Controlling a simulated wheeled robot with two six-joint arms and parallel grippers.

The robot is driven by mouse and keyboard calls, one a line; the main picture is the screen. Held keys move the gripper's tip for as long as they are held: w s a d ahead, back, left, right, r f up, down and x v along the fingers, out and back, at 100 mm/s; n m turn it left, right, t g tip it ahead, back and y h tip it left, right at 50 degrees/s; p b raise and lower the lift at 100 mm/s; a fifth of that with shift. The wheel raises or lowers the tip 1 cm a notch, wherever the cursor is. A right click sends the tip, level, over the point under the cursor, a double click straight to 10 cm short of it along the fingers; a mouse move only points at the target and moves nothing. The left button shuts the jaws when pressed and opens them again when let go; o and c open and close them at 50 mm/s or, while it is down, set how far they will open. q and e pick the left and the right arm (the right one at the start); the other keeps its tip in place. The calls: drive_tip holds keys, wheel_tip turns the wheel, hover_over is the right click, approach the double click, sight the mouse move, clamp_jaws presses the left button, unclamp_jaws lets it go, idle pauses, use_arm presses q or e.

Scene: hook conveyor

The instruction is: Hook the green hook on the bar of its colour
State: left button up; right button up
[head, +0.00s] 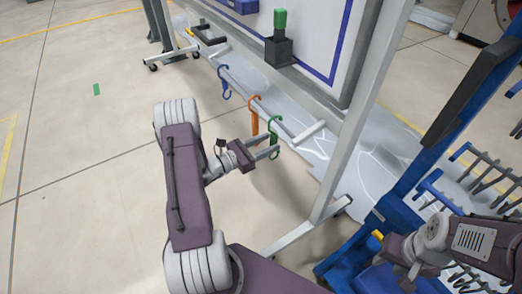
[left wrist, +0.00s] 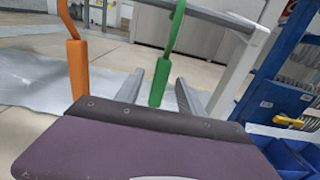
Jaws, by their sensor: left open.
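The green hook (head: 274,145) hangs upright from a grey rail (head: 285,118) in the head view, at the near end of a row of hooks. It also shows in the left wrist view (left wrist: 167,65), where its lower handle reaches down between my two fingers. My left gripper (head: 275,150) is open with its fingers on either side of the hook's handle. In the left wrist view the fingers (left wrist: 160,97) stand apart, with gaps beside the handle. No green bar can be made out.
An orange hook (head: 254,118) and a blue hook (head: 223,83) hang farther along the rail. A blue rack (head: 415,165) with several prongs stands at the right. Open floor lies to the left.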

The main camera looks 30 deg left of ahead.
use_arm(q)
drive_tip(key=b+x, duration=0.1)
drive_tip(key=x, duration=0.3)
drive_tip(key=shift+w+d+f+b, duration=0.15)
drive_tip(key=shift+w+d+b, duration=0.1)
drive_tip(key=shift+w+b, duration=0.05)
drive_tip(key=shift+w+d, duration=0.25)
drive_tip(key=shift+w, duration=0.2)
clamp_jaws()
idle(1.3)
